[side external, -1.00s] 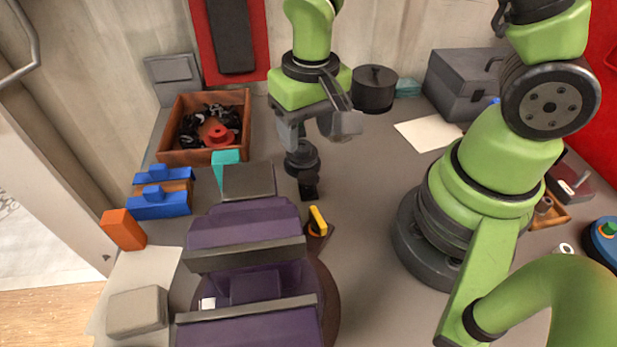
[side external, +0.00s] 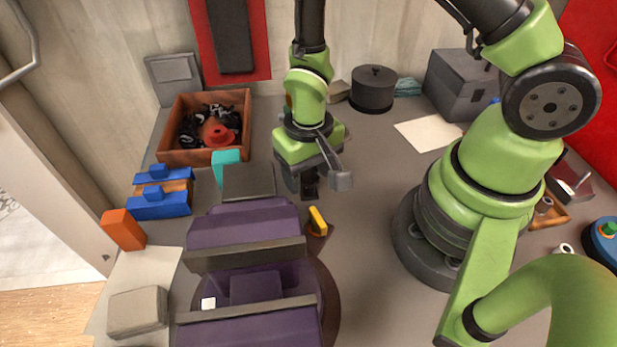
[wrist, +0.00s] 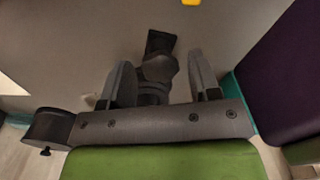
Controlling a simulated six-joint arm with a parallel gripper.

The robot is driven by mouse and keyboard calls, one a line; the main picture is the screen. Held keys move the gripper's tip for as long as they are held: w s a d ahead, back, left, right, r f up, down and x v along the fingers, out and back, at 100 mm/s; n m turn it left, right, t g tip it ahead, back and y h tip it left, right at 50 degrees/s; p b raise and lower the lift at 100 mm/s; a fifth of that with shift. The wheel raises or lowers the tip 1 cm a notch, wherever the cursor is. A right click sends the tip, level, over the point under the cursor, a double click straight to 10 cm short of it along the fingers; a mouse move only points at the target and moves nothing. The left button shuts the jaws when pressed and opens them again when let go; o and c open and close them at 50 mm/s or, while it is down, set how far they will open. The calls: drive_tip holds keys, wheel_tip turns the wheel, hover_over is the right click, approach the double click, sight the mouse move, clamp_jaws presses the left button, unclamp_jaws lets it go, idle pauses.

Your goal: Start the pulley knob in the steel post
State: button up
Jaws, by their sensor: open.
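My gripper (side external: 314,181) is open and low over the table, in the middle of the side view. In the wrist view its two fingers (wrist: 160,66) stand on either side of a dark grey, rounded, knob-like piece (wrist: 158,68), with a gap visible. A black squarish end (wrist: 160,42) sticks out beyond it and also shows below the gripper in the side view (side external: 310,187). I cannot tell for sure which part is the pulley knob and which the steel post. The gripper hides most of the piece in the side view.
A purple fixture with grey bars (side external: 245,225) stands close at front left. A yellow-topped piece (side external: 317,220) is just in front of the gripper. A wooden tray (side external: 178,156) holds black parts and a red round part (side external: 218,134). A black lidded pot (side external: 372,90) stands behind.

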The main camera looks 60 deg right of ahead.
sight(309, 176)
drive_tip(key=shift+c, duration=0.5)
drive_tip(key=c, duration=0.7)
drive_tip(key=shift+r, duration=2.5)
drive_tip(key=shift+w+d+r, duration=0.15)
drive_tip(key=shift+w+d, duration=2.4)
